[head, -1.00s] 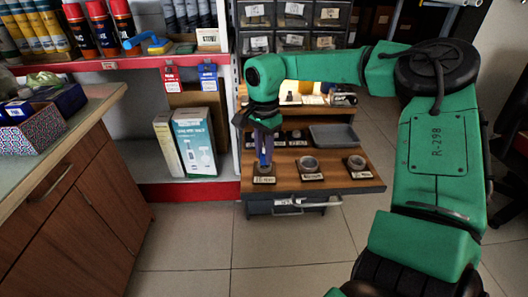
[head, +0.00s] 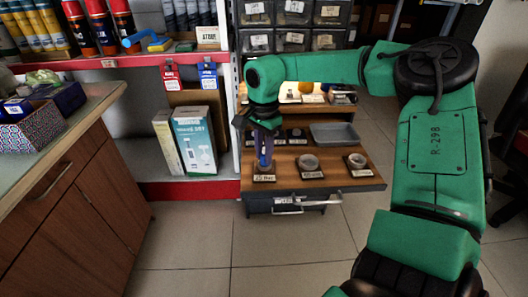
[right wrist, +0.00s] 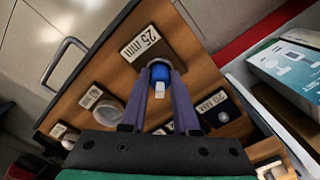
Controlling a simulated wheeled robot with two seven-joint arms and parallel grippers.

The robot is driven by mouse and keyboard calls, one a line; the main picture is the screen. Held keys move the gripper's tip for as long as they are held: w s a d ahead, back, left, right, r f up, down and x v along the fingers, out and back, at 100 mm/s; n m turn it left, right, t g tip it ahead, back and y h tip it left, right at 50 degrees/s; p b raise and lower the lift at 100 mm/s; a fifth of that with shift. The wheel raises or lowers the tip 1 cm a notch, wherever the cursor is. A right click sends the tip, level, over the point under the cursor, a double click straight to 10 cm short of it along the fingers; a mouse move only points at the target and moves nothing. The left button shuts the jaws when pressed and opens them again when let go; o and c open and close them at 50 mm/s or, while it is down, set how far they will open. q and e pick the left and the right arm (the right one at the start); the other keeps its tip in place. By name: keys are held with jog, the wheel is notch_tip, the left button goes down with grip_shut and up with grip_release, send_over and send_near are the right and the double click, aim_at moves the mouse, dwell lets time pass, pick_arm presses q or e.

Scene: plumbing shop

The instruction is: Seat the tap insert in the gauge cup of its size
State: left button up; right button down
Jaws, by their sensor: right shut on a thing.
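My right gripper (right wrist: 158,95) points down at the front left of the wooden board and is shut on the tap insert (right wrist: 160,73), a small blue piece with a white stem. In the head view the right gripper (head: 263,160) stands over the front left cup position, behind its label. In the wrist view that label (right wrist: 140,42) reads 25 mm. The fingers and insert hide most of this cup, so I cannot tell how deep the insert sits. Two open round cups, the middle one (head: 308,162) and the right one (head: 357,160), stand beside it. My left gripper is out of view.
A grey tray (head: 334,134) lies at the back right of the board. Another label (right wrist: 210,102) in the back row appears to read 20 mm. A drawer handle (head: 305,207) is below the front edge. A boxed product (head: 196,143) stands on the shelf to the left.

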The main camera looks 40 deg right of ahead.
jog(key=shift+f, duration=0.4)
jog(key=c, duration=0.9)
grip_release()
notch_tip(320, 180, up, 11)
jog(key=p, duration=0.9)
jog(key=shift+r, duration=0.15)
